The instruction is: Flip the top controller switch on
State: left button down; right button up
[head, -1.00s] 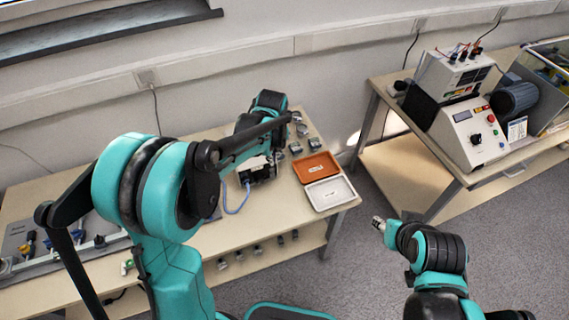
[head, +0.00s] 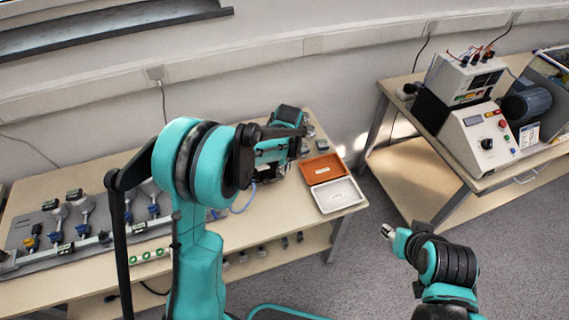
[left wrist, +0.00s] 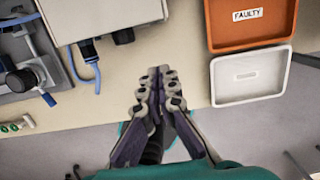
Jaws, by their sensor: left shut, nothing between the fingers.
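My left gripper (left wrist: 160,78) is shut and empty in the left wrist view, its fingertips together above the bare front part of the table. A pale box (left wrist: 100,12) with a blue cable stands just beyond and left of the fingertips, apart from them. In the head view my left arm hides most of this box and the fingers. I cannot make out which switch is the top one. My right gripper (head: 388,231) is small and unclear, over the floor.
An orange tray (left wrist: 210,40), labelled FAULTY, and a white tray (left wrist: 215,98) lie right of my left gripper. A grey rig with blue valves (head: 100,247) fills the left of the table. A blue motor (head: 527,103) stands beside the controller. Floor lies between the tables.

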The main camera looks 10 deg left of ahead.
pick_arm(q)
jog(key=w+a+f+b, duration=0.2)
jog(key=w+f, duration=0.1)
jog(key=f, duration=0.1)
jog(key=shift+w+a+f, duration=0.3)
jog(key=shift+w+f, duration=0.05)
jog(key=shift+f, duration=0.05)
jog(key=shift+w, duration=0.15)
jog(key=shift+a, duration=0.1)
